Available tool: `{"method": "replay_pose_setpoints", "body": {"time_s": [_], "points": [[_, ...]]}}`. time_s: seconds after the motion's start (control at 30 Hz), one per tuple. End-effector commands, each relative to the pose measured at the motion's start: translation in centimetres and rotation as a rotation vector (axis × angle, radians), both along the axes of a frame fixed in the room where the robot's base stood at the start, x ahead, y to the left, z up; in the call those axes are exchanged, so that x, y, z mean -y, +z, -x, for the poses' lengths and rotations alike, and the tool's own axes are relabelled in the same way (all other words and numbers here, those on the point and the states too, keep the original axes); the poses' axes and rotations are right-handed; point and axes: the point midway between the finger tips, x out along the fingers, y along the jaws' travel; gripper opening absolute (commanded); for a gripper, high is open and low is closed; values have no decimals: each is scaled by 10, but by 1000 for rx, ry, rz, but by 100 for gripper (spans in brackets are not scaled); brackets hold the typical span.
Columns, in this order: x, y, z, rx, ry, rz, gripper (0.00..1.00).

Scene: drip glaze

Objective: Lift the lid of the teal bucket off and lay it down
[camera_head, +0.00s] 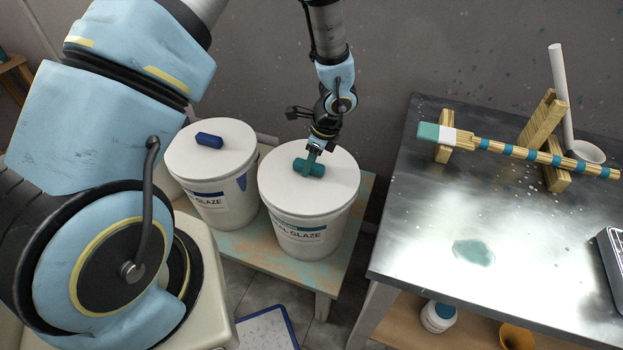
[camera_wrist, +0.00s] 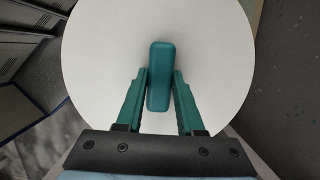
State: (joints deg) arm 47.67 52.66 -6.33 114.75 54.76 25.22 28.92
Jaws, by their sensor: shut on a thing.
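The teal bucket (camera_head: 306,237) is white with a teal glaze label and stands on a low wooden bench. Its round white lid (camera_head: 335,193) sits on top and looks level on the rim. The lid's teal handle (camera_head: 311,169) is a rounded block in the middle of the lid. My gripper (camera_head: 311,158) is above the lid with its fingers shut on the handle. In the wrist view, the teal fingers (camera_wrist: 159,92) lie on both sides of the handle (camera_wrist: 160,70), and the white lid (camera_wrist: 100,55) spreads around it.
A similar bucket with a blue handle (camera_head: 209,140) stands close on the left. The low bench (camera_head: 262,261) has little bare room. A metal table (camera_head: 395,235) on the right carries a banded brush on wooden rests (camera_head: 520,153) and a teal puddle (camera_head: 473,252); its front middle is mostly clear.

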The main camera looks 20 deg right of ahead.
Motion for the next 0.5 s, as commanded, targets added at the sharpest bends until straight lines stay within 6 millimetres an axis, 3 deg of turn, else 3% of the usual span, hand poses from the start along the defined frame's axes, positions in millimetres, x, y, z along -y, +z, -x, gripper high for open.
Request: {"method": "replay_pose_setpoints", "body": {"time_s": [0.5], "points": [[0, 10, 0, 0, 0, 0, 0]]}}
